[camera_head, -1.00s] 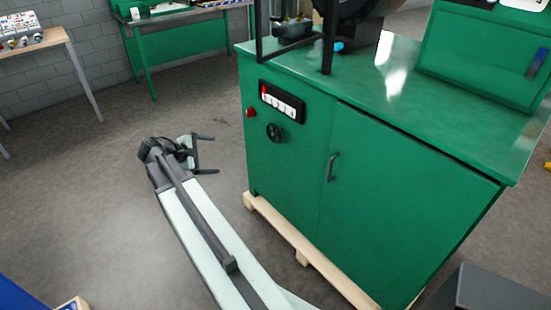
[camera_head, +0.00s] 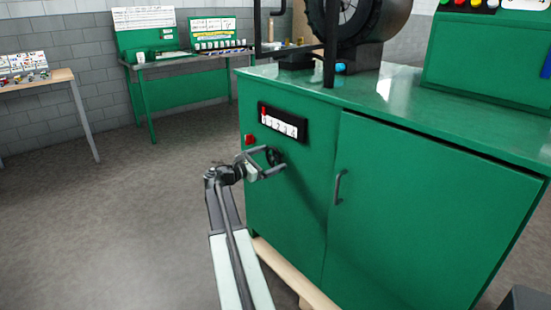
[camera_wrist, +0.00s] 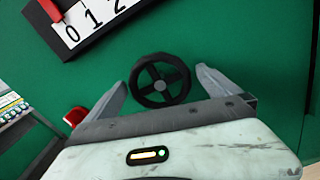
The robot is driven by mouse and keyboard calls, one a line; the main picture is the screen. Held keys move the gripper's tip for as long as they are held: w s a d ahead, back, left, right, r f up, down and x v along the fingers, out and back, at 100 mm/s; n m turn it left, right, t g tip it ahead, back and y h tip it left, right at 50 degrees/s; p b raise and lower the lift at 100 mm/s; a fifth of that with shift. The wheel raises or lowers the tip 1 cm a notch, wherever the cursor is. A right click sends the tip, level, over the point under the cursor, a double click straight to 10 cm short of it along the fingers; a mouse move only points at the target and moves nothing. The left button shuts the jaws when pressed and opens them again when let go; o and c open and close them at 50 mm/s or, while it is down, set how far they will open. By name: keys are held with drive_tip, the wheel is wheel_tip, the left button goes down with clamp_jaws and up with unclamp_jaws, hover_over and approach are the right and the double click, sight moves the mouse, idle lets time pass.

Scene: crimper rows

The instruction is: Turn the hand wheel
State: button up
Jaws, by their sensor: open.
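The hand wheel (camera_wrist: 160,80) is small, black and spoked, on the front of the green cabinet (camera_head: 390,220). In the head view the hand wheel (camera_head: 273,156) is partly behind my gripper (camera_head: 268,162). In the wrist view my gripper (camera_wrist: 158,88) is open, one finger on each side of the wheel. I see gaps between the fingers and the rim there; I cannot tell how deep the fingers reach. A number scale (camera_head: 283,124) with a red marker at its left end sits above the wheel; the wrist view shows the scale (camera_wrist: 92,20) at its top left.
A red button (camera_head: 249,140) is left of the wheel; it also shows in the wrist view (camera_wrist: 75,116). A door handle (camera_head: 339,186) sticks out to the right. A green workbench (camera_head: 185,92) and a wooden table (camera_head: 40,82) stand farther back. The floor at left is clear.

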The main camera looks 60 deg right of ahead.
drive_tip(key=shift+x, duration=1.2)
drive_tip(key=c, duration=1.2)
drive_tip(key=shift+s+d, duration=0.1)
drive_tip(key=shift+d, duration=0.05)
drive_tip(key=shift+f+m, duration=0.1)
drive_tip(key=shift+m, duration=0.2)
